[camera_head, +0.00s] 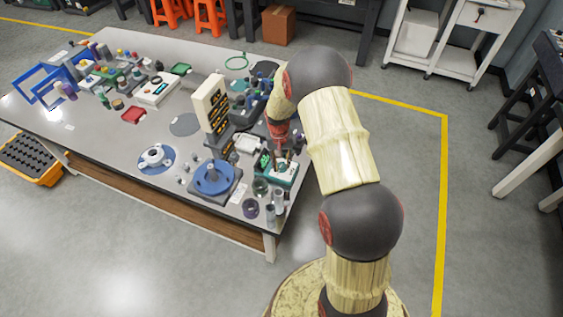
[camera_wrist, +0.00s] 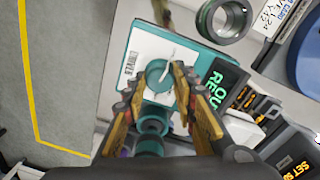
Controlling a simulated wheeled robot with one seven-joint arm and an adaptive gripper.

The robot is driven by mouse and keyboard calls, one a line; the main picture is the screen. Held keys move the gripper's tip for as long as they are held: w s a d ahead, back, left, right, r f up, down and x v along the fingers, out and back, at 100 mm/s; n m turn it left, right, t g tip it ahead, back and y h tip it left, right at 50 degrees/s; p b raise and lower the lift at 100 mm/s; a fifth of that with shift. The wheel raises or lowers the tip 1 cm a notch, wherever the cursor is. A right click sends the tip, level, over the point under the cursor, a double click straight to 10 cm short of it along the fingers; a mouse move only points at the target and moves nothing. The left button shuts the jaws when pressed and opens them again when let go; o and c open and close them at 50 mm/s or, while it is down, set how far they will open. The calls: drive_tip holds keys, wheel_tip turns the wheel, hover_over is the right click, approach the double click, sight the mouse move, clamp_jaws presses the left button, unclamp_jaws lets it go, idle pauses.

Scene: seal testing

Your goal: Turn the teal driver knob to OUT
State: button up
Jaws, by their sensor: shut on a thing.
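The teal driver knob (camera_wrist: 157,72) sits on a white-topped teal box (camera_wrist: 140,45) in the wrist view. A printed label on the box beside the knob appears to read DRIVER. My gripper (camera_wrist: 158,80) has its orange-brown fingers on either side of the knob and is shut on it. A dark display (camera_wrist: 222,86) beside the box shows green text, OUT and part of a second word. In the head view the box (camera_head: 283,173) is at the table's right end with my gripper (camera_head: 281,158) over it. The knob is too small to make out there.
A metallic ring (camera_wrist: 222,18) lies near the box in the wrist view. In the head view a blue round fixture (camera_head: 213,178), small cylinders (camera_head: 270,211) and an upright cream panel (camera_head: 211,103) stand close by. The table's right edge is near.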

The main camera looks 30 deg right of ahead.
sight(280, 165)
idle(0.3)
drive_tip(key=o, duration=1.2)
drive_tip(key=shift+c, duration=0.2)
wheel_tip(280, 165, up, 12)
drive_tip(key=shift+w+a, duration=0.15)
drive_tip(key=shift+a, duration=0.1)
drive_tip(key=shift+n, duration=0.3)
